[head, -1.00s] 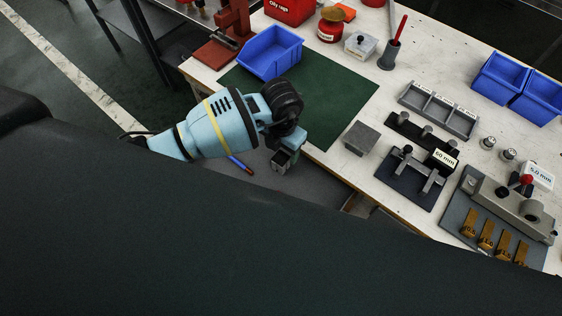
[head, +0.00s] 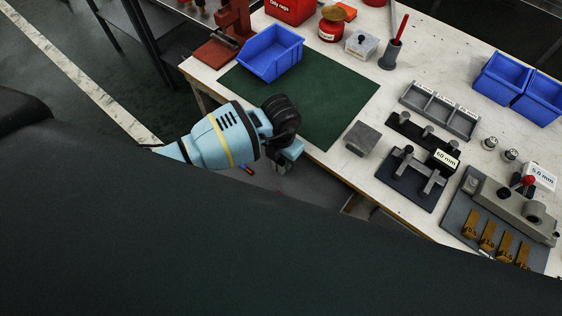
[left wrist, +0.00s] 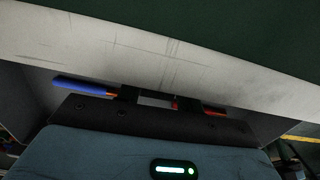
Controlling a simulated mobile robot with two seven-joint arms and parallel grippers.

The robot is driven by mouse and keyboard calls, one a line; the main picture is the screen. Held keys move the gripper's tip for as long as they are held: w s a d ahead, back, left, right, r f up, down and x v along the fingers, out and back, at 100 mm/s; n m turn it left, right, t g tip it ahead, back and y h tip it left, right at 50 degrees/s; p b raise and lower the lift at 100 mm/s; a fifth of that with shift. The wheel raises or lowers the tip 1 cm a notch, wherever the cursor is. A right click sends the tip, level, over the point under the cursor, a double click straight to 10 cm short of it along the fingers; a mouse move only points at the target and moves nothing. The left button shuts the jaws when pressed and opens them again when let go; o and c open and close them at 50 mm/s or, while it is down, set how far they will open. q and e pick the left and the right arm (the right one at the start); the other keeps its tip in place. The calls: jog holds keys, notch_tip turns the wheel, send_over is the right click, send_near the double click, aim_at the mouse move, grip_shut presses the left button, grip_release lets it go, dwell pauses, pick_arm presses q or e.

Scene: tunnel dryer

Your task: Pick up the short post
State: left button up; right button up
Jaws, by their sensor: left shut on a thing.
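My left gripper (head: 284,166) is beside the front edge of the bench, near the corner of the green mat, pointing down. In the left wrist view its two dark fingers (left wrist: 157,100) are shut with a small pale grey piece between them. Most of that piece is hidden, so I cannot tell whether it is the short post. Several grey posts (head: 403,117) stand on a black base on the bench, partly behind the 60 mm block. My right gripper is not in view.
The green mat (head: 330,100) is bare apart from a blue bin (head: 270,55). A grey square block (head: 362,139), a dark fixture (head: 390,178) and a grey divided tray (head: 425,105) are to the right. Blue and red sticks (left wrist: 82,86) lie below the bench edge.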

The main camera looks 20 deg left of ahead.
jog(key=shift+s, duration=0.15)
